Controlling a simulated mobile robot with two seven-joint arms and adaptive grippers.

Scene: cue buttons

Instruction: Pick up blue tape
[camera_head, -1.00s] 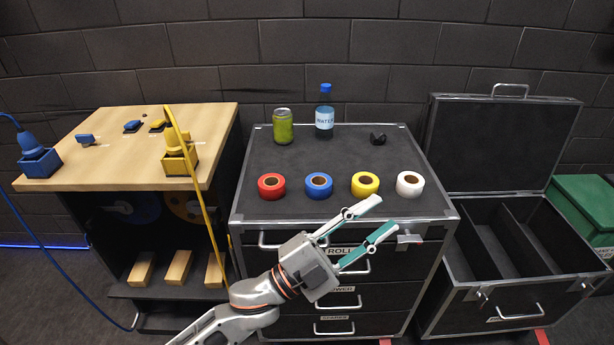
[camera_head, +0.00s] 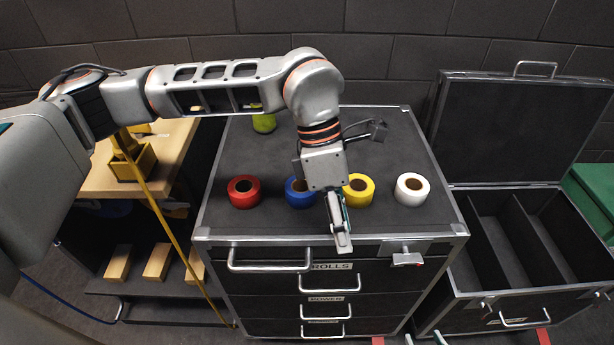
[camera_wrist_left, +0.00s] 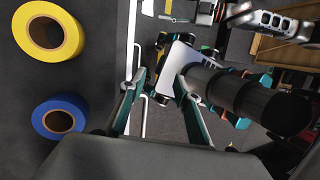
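The blue tape (camera_head: 295,199) is a roll lying flat on the grey cabinet top, between the red tape (camera_head: 244,199) and the yellow tape (camera_head: 360,197). My left gripper (camera_head: 342,240) points down near the cabinet's front edge, just right of the blue tape, and partly covers it. The left wrist view shows its two teal fingers apart and empty (camera_wrist_left: 158,78). There the blue tape (camera_wrist_left: 75,104) and yellow tape (camera_wrist_left: 73,40) lie to the left, outside the fingers. Teal fingertips of my right gripper (camera_head: 424,339) show apart at the bottom edge of the head view.
A white tape (camera_head: 400,197) lies right of the yellow one. An open black case (camera_head: 461,240) is at right, a wooden table (camera_head: 105,187) with a yellow cable at left.

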